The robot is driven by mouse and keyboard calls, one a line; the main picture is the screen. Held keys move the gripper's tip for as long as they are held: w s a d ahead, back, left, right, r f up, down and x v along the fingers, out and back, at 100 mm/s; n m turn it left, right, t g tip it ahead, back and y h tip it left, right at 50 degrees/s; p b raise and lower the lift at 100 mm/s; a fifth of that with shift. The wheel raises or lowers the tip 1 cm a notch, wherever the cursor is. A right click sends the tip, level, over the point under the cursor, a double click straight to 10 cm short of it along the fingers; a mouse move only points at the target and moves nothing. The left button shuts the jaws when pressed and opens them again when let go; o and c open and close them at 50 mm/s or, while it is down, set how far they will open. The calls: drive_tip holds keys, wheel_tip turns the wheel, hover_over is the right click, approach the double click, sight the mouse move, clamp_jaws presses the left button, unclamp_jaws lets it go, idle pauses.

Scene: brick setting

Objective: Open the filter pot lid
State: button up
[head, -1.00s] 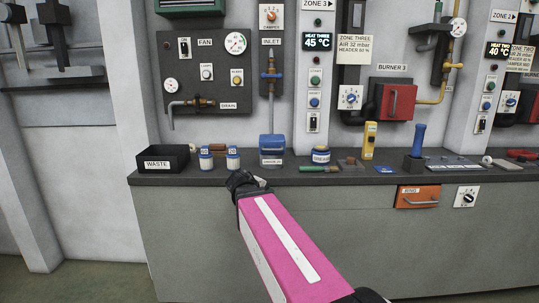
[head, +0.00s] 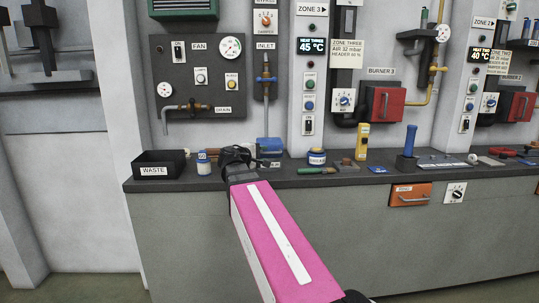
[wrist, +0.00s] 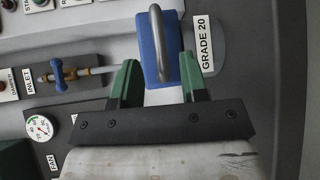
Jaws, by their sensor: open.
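The filter pot (head: 269,147) stands on the bench under the inlet pipe, with a blue top. My gripper's dark body hides its left and lower parts in the head view. In the wrist view the blue lid (wrist: 150,45) carries a bent metal handle (wrist: 158,40), and a GRADE 20 label (wrist: 204,43) lies beside it. My gripper (wrist: 161,64) is open, its green fingers on either side of the handle's lower end. I cannot tell whether the fingers touch it. My gripper (head: 238,156) also shows in the head view, in front of and left of the pot.
A black waste bin (head: 160,165) and a white-and-blue jar (head: 204,164) stand to the left. A blue-lidded jar (head: 317,157) and a green-handled tool (head: 316,171) lie to the right. The fan panel (head: 198,77) and inlet valve (head: 266,79) are on the wall behind.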

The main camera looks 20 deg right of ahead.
sight(268, 153)
drive_tip(key=shift+x, duration=2.45)
clamp_jaws()
